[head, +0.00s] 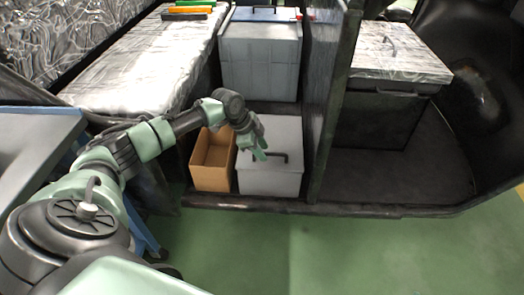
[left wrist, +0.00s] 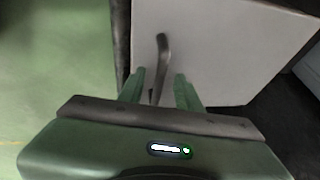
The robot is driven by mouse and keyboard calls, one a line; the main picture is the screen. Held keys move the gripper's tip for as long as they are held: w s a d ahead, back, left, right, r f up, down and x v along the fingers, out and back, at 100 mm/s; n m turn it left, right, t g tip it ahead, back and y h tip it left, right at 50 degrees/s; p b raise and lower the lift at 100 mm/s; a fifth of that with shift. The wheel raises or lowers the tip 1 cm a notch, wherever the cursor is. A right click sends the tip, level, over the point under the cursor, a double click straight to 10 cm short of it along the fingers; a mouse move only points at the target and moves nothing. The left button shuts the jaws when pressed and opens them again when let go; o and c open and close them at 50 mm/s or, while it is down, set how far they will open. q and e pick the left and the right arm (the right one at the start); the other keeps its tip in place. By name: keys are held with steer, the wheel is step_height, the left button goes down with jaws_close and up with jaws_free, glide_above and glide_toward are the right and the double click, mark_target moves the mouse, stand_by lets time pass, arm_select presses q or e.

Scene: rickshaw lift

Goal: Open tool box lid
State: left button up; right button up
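A light grey tool box (head: 270,180) with a flat lid and a dark bar handle (head: 268,157) stands low in the dark vehicle bay in the head view. My left gripper (head: 260,153) is over the lid at the handle's left end. In the left wrist view the pale lid (left wrist: 220,40) fills the upper right. The dark handle (left wrist: 162,60) runs between the two green fingers of my left gripper (left wrist: 160,85), which are apart. I cannot tell whether they touch the handle. My right gripper is not in view.
An open orange-brown box (head: 213,160) stands just left of the tool box. A grey crate (head: 261,60) is behind it, and a dark upright panel (head: 327,100) is on its right. A lidded dark box (head: 385,110) sits farther right. Green floor (head: 330,250) is clear in front.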

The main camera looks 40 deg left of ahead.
arm_select(q)
jaws_close()
steer(key=shift+f, duration=0.1)
stand_by(1.4)
